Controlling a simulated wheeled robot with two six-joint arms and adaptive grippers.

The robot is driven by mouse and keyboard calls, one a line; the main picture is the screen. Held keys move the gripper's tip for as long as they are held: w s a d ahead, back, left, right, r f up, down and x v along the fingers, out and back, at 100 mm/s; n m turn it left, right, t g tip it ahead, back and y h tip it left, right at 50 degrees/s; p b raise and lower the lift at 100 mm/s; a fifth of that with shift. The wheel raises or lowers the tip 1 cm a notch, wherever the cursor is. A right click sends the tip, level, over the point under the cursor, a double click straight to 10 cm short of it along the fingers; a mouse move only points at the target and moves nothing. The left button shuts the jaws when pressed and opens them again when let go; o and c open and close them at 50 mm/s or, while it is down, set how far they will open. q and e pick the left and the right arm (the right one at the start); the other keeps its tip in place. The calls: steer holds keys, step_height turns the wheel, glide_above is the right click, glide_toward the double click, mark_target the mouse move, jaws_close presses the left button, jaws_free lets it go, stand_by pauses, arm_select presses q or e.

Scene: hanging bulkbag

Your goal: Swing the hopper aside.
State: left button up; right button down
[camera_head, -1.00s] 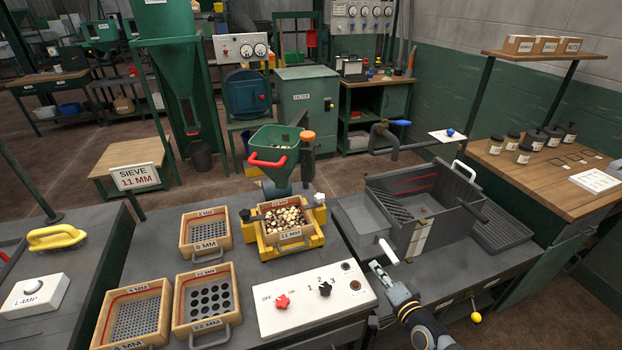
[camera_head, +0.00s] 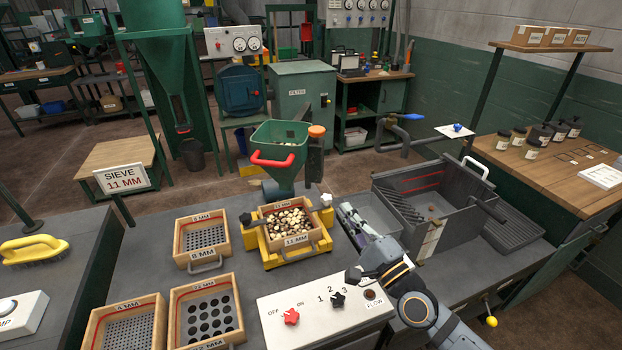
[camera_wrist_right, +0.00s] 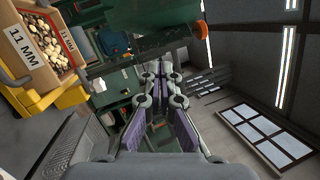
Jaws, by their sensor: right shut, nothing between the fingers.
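The green hopper (camera_head: 277,150) with a red handle (camera_head: 272,162) stands over the back of the yellow sieve holder (camera_head: 274,257). An 11 MM sieve box (camera_head: 296,240) full of mixed brown and pale pieces sits in that holder. The hopper hangs beside a dark post with an orange knob (camera_head: 317,131). My right gripper (camera_head: 346,212) is shut and empty, right of the sieve holder and in front of the hopper, not touching it. In the right wrist view its fingers (camera_wrist_right: 160,75) are together, with the 11 MM box at upper left. My left gripper is not in view.
Three loose sieve boxes, including the 8 MM one (camera_head: 201,238), stand left of the holder. A white control panel (camera_head: 318,306) lies in front. A grey bin (camera_head: 430,205) with a white handle stands at right.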

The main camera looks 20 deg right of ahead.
steer(key=p, duration=0.2)
glide_toward(311, 179)
steer(key=w+r, duration=0.3)
steer(key=r, duration=0.2)
steer(key=a, duration=0.1)
steer(key=w+a, duration=0.1)
steer(key=w+a+r+p, duration=0.1)
steer(key=shift+a, duration=0.35)
steer(key=shift+w, duration=0.1)
